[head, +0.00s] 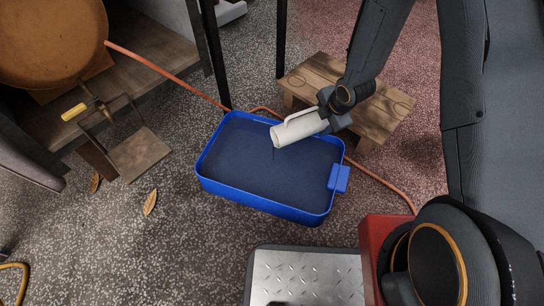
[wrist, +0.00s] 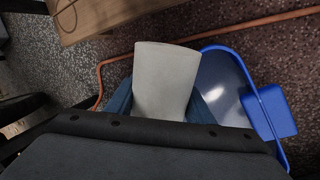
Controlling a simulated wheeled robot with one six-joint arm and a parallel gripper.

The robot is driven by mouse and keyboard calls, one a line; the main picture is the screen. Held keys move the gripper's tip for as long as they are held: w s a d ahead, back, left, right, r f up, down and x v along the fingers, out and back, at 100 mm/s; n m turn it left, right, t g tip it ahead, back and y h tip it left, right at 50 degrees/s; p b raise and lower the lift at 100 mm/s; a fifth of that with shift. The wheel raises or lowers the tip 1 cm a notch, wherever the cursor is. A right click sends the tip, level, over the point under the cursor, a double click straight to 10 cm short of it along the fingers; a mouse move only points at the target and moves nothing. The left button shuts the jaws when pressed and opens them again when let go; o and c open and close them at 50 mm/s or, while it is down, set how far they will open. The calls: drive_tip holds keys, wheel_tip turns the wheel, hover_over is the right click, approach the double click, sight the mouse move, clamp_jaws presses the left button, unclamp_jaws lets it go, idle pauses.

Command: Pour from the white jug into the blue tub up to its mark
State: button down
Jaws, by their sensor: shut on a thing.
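The white jug (head: 298,128) is tilted steeply over the blue tub, its mouth end pointing left and down. A thin dark stream shows just below its mouth in the head view. My gripper (head: 334,112) is shut on the jug at its right end. In the wrist view the jug (wrist: 165,80) sits between my fingers. The blue tub (head: 262,205) stands on the speckled floor with dark liquid or a dark bottom inside; its level and mark cannot be made out. The tub's rim also shows in the wrist view (wrist: 262,108).
A low wooden stand (head: 390,112) is behind the tub, under my arm. An orange hose (head: 165,72) runs along the floor behind the tub.

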drive_tip(key=shift+f+b, duration=0.2)
drive_tip(key=shift+b, duration=0.15)
drive_tip(key=p, duration=0.3)
drive_tip(key=shift+s+d+r, duration=0.1)
drive_tip(key=shift+r, duration=0.3)
wheel_tip(320, 180, down, 3)
drive_tip(key=shift+g+y+p, duration=0.5)
drive_tip(key=shift+y+p, duration=0.1)
drive_tip(key=shift+y, duration=0.2)
drive_tip(key=shift+r, duration=0.1)
